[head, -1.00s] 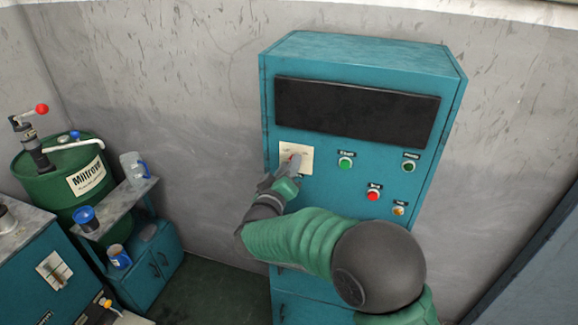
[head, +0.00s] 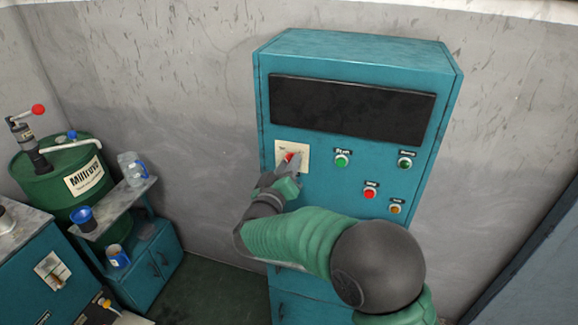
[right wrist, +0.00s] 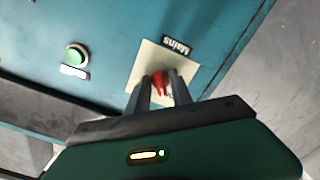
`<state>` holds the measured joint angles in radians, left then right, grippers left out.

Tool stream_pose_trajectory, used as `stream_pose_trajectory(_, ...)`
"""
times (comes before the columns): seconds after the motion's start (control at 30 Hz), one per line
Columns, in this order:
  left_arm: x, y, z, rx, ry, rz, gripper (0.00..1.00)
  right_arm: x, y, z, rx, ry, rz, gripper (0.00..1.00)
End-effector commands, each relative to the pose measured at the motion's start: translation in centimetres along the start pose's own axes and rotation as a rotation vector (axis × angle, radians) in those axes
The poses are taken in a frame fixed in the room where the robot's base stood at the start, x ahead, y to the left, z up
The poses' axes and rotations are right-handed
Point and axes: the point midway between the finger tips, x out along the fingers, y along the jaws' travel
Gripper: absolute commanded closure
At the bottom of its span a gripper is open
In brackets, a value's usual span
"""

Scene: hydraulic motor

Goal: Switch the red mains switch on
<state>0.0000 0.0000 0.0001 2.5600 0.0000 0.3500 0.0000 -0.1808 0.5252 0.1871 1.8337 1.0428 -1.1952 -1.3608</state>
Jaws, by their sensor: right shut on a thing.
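The red mains switch (head: 290,157) sits on a cream plate (head: 281,148) at the left of the teal control cabinet's front. In the right wrist view the red switch (right wrist: 160,84) shows between my two fingers, under a label reading "Mains" on the cream plate (right wrist: 146,62). My right gripper (head: 294,164) is at the plate and shut on the switch; it also shows in the right wrist view (right wrist: 160,88). The fingers hide part of the switch. My left gripper is not in view.
The teal cabinet (head: 345,158) has a dark panel (head: 350,108), a green start button (head: 342,161), another green button (head: 404,163), a red button (head: 370,194) and an amber one (head: 395,209). A green drum (head: 62,195) and side table (head: 118,212) stand at the left.

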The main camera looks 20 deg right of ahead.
Motion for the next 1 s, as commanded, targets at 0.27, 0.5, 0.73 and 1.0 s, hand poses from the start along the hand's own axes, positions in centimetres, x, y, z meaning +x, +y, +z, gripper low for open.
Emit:
stream_pose_trajectory(0.27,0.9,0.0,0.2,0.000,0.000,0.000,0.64,-0.1,-0.2,-0.1,0.240,0.005,-0.003,1.00)
stream_pose_trajectory(0.5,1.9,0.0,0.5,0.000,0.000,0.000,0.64,-0.1,-0.2,-0.1,0.469,0.007,-0.003,1.00)
stream_pose_trajectory(0.73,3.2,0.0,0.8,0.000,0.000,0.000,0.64,-0.1,-0.3,-0.1,0.688,0.005,-0.004,1.00)
stream_pose_trajectory(1.0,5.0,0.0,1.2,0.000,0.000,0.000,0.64,-0.1,-0.3,-0.1,0.945,0.006,-0.003,1.00)
